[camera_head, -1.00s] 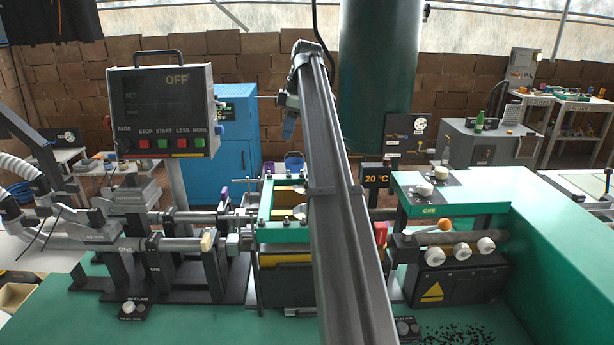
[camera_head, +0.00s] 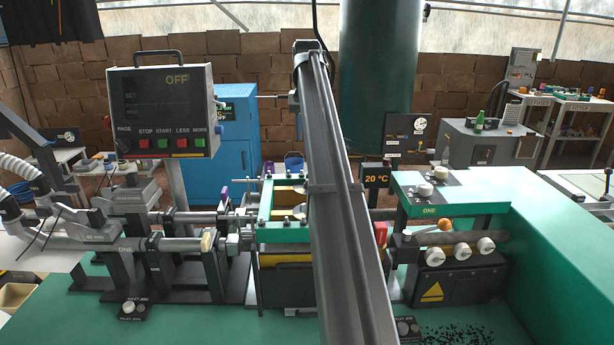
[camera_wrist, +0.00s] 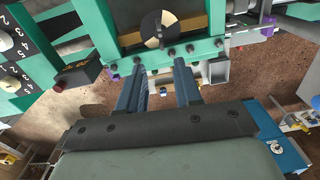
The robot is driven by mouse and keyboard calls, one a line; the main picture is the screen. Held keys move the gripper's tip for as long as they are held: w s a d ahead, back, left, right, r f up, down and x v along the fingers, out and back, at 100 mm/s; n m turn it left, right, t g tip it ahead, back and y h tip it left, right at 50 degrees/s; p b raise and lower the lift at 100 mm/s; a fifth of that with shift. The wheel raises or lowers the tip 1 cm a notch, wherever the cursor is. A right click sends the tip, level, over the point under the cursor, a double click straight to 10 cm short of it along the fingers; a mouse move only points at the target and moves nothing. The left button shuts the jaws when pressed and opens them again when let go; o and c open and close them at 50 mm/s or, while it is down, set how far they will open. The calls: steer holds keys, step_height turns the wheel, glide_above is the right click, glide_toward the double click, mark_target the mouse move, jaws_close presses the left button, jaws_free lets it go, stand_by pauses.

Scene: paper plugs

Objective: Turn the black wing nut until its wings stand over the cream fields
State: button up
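In the wrist view the black wing nut (camera_wrist: 159,26) sits in the middle of a round dial with dark and cream fields (camera_wrist: 150,43). The dial is on a yellowish plate in a green frame (camera_wrist: 201,48). The wings are small and dark here, and their exact angle is hard to tell. My gripper (camera_wrist: 158,68) has two blue-grey fingers standing apart, with nothing visible between them. The fingertips appear short of the dial and apart from the nut. In the head view my arm hides most of the dial, and only a little of my gripper shows beside the arm (camera_head: 299,126).
Clamp rods and bars (camera_head: 180,230) stand left of the green frame. A black box with white knobs (camera_head: 460,252) and a temperature display (camera_head: 377,180) stand right. A control panel reading OFF (camera_head: 161,108) rises at the left. A blue cabinet (camera_head: 236,145) stands behind.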

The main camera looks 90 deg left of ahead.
mark_target(307, 182)
step_height(307, 182, down, 14)
steer(key=shift+r, duration=0.1)
stand_by(0.6)
steer(key=shift+c, duration=0.4)
jaws_close()
